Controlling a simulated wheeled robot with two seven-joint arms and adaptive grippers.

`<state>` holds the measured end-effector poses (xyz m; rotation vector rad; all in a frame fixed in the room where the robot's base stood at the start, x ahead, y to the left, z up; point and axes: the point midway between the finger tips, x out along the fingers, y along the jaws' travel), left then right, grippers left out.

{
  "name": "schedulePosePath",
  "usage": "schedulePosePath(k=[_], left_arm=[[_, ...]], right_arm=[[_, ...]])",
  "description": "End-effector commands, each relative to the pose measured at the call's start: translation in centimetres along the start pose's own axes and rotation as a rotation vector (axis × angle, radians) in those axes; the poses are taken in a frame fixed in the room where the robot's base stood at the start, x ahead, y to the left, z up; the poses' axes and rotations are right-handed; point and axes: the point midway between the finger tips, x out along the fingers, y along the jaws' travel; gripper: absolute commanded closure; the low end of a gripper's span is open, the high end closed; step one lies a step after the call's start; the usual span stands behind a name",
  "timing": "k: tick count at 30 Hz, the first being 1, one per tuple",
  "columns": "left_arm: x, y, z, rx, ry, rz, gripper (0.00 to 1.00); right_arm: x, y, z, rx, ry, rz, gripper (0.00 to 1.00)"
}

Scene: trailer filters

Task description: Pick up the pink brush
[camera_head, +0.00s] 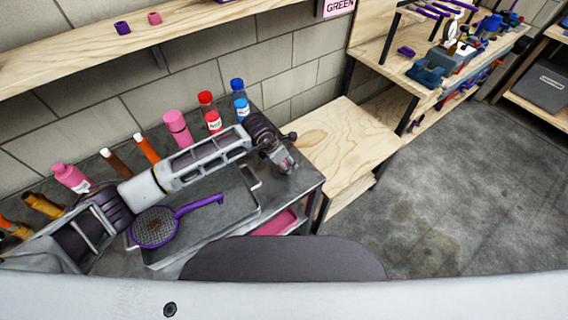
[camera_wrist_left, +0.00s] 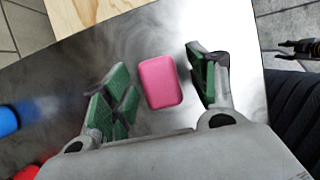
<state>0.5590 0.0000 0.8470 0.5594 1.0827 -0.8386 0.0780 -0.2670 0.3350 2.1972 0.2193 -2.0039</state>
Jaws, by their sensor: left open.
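The pink brush shows in the left wrist view as a pink rounded block (camera_wrist_left: 160,81) lying on the dark metal tabletop (camera_wrist_left: 60,70). My left gripper (camera_wrist_left: 157,88) is open, with its green-padded fingers on either side of the pink block and a gap on each side. No bristles show. In the head view my left gripper (camera_head: 284,160) is over the right end of the dark table and largely hides the block. A dark pronged shape (camera_wrist_left: 298,48) at the right edge of the wrist view may be my right gripper; its opening is unclear.
A purple strainer (camera_head: 155,227) lies on a grey tray (camera_head: 235,205). A wooden shelf (camera_head: 335,135) adjoins the table's right end.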

Motion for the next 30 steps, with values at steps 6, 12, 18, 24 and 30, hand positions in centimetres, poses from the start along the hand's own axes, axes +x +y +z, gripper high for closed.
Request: schedulePosePath(k=[6,12,18,24,30], left_arm=[[0.0,0.0,0.0,0.0,0.0,0.0,0.62],[0.0,0.0,0.0,0.0,0.0,0.0,0.87],[0.0,0.0,0.0,0.0,0.0,0.0,0.9],[-0.5,0.0,0.2,0.0,-0.002,0.001,0.9],[-2.1,0.1,0.9,0.001,-0.003,0.002,0.9]], right_arm=[[0.0,0.9,0.2,-0.001,-0.002,0.009,0.6],[0.0,0.9,0.2,-0.001,-0.002,0.01,0.6],[0.0,0.4,0.1,0.001,0.0,0.004,0.6],[0.1,-0.7,-0.2,0.005,0.002,-0.007,0.6],[0.3,-0.7,-0.2,0.004,0.003,-0.007,0.6]])
